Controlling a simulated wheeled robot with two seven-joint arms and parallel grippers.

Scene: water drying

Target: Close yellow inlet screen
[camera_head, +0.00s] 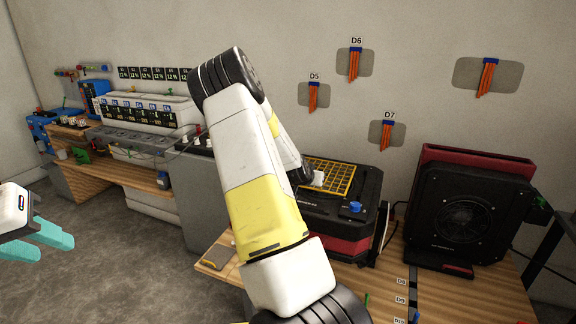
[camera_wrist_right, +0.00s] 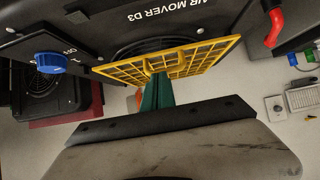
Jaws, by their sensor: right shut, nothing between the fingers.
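The yellow inlet screen (camera_head: 338,177) is a grid panel on the black and red air mover (camera_head: 345,215). In the right wrist view the screen (camera_wrist_right: 205,58) stands at an angle out from the dark round fan opening, partly open. My right gripper (camera_wrist_right: 157,92) has green fingers shut together, empty, with the tips at the screen's frame; I cannot tell whether they touch. In the head view my right arm hides the fingers and part of the screen. My left gripper (camera_head: 38,240), with teal fingers apart, is at the far left edge, away from the air mover.
A second black and red fan unit (camera_head: 462,210) stands to the right on the wooden table (camera_head: 470,292). A blue knob (camera_wrist_right: 50,62) sits on the air mover beside the screen. A grey cabinet (camera_head: 190,200) and a bench with instruments are to the left. Floor space at left is clear.

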